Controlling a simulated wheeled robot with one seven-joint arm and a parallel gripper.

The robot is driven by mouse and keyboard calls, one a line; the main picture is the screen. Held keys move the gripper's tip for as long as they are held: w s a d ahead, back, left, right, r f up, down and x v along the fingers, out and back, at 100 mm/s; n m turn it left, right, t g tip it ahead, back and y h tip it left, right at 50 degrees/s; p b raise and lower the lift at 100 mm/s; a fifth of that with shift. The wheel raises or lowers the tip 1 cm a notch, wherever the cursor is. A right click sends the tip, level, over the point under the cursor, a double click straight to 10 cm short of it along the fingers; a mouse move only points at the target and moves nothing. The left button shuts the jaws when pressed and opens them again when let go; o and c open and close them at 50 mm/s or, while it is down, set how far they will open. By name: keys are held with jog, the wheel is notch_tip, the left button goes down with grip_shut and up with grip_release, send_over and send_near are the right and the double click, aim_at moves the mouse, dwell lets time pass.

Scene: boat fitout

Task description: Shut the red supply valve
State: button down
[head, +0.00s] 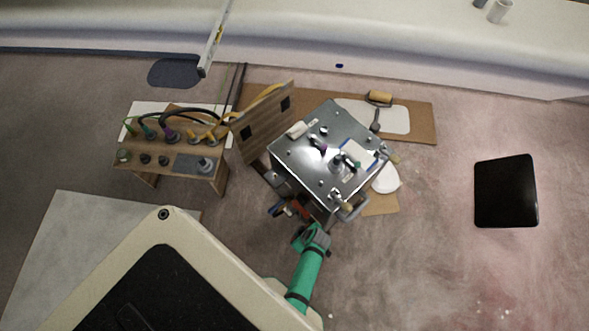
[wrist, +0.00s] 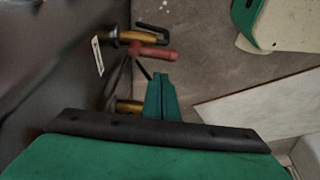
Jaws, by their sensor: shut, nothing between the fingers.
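The red valve handle (wrist: 155,52) shows in the wrist view as a lever sticking out to the right from piping at a dark panel (wrist: 50,60). Brass fittings sit above it (wrist: 135,37) and lower down (wrist: 125,105). My gripper (wrist: 162,78) has its green fingers together, with nothing between them. Its tips appear just below the red lever in the picture; I cannot tell whether they touch it. In the head view, a small red part (head: 303,208) shows at the lower side of the metal cabinet (head: 295,165), and my gripper (head: 304,232) is close below it.
A wooden bench (head: 205,180) with hoses and fittings stands left of the cabinet. A wooden board (head: 262,130) leans between them. Cardboard (head: 425,120) lies behind the cabinet. A black mat (head: 506,190) lies far right, with open floor before it.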

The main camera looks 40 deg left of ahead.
jog(key=x, duration=0.8)
